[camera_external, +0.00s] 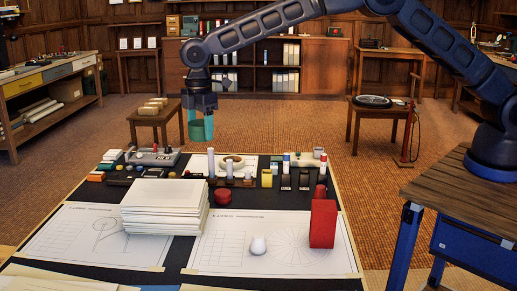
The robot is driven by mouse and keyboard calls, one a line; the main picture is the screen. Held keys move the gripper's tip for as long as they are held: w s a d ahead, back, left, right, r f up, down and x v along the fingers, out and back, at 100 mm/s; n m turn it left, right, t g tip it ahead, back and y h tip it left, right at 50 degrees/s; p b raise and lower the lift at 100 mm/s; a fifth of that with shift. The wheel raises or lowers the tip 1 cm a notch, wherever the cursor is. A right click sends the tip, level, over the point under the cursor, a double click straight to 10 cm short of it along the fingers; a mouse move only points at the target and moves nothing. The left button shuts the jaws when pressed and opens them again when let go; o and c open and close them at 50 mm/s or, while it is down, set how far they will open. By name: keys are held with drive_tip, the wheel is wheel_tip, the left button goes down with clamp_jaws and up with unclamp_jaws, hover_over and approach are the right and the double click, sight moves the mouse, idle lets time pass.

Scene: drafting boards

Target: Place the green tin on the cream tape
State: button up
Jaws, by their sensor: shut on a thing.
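My gripper (199,106) is high over the far left part of the drafting board, pointing down. It is shut on a green tin (199,131), which hangs upright in the air well above the board. The cream tape (238,160), a pale ring-shaped roll, lies near the far edge of the board. The tin is above and to the left of the tape in the picture, clearly apart from it. Small upright things in front hide part of the tape.
Tall markers and small blocks (267,179) crowd around the tape. A grey device (153,156) stands left of it. A paper stack (165,208), a red box (323,224) and a white rounded object (258,246) stand nearer on the board.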

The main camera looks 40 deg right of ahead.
drive_tip(key=w+d+r, duration=0.1)
drive_tip(key=w+d, duration=0.7)
drive_tip(key=d, duration=0.4)
drive_tip(key=w+d, duration=0.8)
drive_tip(key=d, duration=0.3)
wheel_tip(320, 180, down, 19)
drive_tip(key=shift+f, duration=0.15)
drive_tip(key=shift+f, duration=0.1)
drive_tip(key=o, duration=1)
drive_tip(key=shift+o, duration=0.2)
